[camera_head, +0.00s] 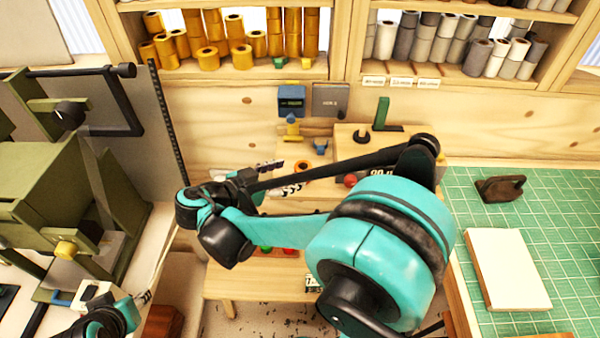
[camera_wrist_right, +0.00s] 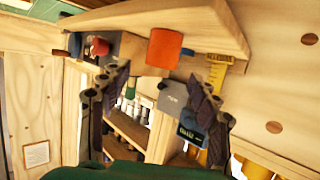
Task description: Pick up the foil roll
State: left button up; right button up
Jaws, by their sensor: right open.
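A copper-orange foil roll (camera_head: 302,167) lies on the small wooden stand beneath the shelves in the head view. It also shows in the right wrist view (camera_wrist_right: 164,47), on the wooden board ahead of the fingers. My right gripper (camera_head: 291,176) is open, with its fingers pointing at the roll and the roll just beyond the tips. In the right wrist view, the two dark fingers of the right gripper (camera_wrist_right: 156,82) are spread with nothing between them. My left gripper (camera_head: 145,297) is at the lower left, small and partly cut off; its jaw state is unclear.
Shelves behind hold several gold rolls (camera_head: 242,57) and grey rolls (camera_head: 478,58). A blue box (camera_head: 291,100) and a grey box (camera_head: 331,99) are near the back wall. A green machine (camera_head: 60,195) fills the left. A green cutting mat (camera_head: 555,215) with a white block (camera_head: 507,268) lies right.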

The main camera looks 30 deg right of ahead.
aim_at(297, 171)
jog(key=x, duration=0.1)
jog(key=b+x, duration=0.1)
jog(key=x, duration=0.3)
jog(key=shift+a+f+b, duration=0.1)
jog(key=shift+f+b, duration=0.2)
jog(key=shift+b, duration=0.1)
jog(key=c, duration=1.4)
jog(key=shift+r, duration=0.1)
